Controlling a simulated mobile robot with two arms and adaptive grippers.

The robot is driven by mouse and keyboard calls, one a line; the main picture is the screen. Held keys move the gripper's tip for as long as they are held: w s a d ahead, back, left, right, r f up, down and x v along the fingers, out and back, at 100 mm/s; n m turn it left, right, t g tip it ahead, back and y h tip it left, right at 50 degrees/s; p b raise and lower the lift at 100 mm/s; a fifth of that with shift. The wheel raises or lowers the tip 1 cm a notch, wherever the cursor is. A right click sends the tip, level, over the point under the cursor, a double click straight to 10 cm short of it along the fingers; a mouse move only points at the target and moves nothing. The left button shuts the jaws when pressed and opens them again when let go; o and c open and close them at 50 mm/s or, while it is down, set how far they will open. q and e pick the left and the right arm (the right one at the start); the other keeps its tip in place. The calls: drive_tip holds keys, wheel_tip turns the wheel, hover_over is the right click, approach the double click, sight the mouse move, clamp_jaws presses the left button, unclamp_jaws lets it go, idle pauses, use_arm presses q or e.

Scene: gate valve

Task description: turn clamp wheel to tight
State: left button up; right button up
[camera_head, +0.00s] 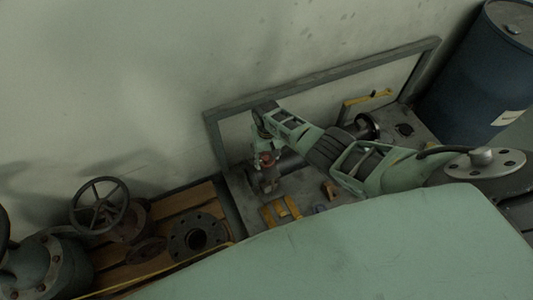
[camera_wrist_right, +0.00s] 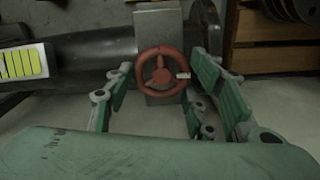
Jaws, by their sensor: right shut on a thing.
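The clamp wheel (camera_wrist_right: 142,68) is a small red three-spoke handwheel in the middle of the right wrist view, in front of a grey upright block (camera_wrist_right: 158,20) on a dark pipe (camera_wrist_right: 85,62). A small pale tag shows at its right side. My right gripper (camera_wrist_right: 160,76) has its green-padded fingers on either side of the wheel and is shut on it. In the head view the red wheel (camera_head: 267,160) shows small and dim, just below my right gripper (camera_head: 263,147). My left gripper is not in view.
A metal-framed workbench (camera_head: 240,197) stands against the wall, with yellow brackets (camera_head: 281,211) on it. At left, a large handwheel valve (camera_head: 99,205) and a round flange (camera_head: 196,236) lie on a wooden pallet. A blue drum (camera_head: 475,65) stands at the upper right.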

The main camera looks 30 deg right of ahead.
drive_tip(key=m, duration=0.2)
drive_tip(key=shift+d+r+m+p, duration=0.1)
drive_tip(key=shift+d+m+p, duration=0.1)
drive_tip(key=shift+m+p, duration=0.1)
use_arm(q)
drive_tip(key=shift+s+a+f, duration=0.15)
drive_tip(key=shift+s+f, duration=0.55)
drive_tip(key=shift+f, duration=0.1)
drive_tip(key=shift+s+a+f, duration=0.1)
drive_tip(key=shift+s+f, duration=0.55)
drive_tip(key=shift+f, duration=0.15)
use_arm(e)
drive_tip(key=shift+m, duration=1.5)
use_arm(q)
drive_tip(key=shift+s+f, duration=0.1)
use_arm(e)
drive_tip(key=shift+d, duration=0.1)
drive_tip(key=o, duration=1.1)
drive_tip(key=shift+c, duration=0.2)
drive_tip(key=shift+o, duration=0.2)
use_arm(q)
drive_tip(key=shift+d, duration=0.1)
use_arm(e)
drive_tip(key=shift+a, duration=0.2)
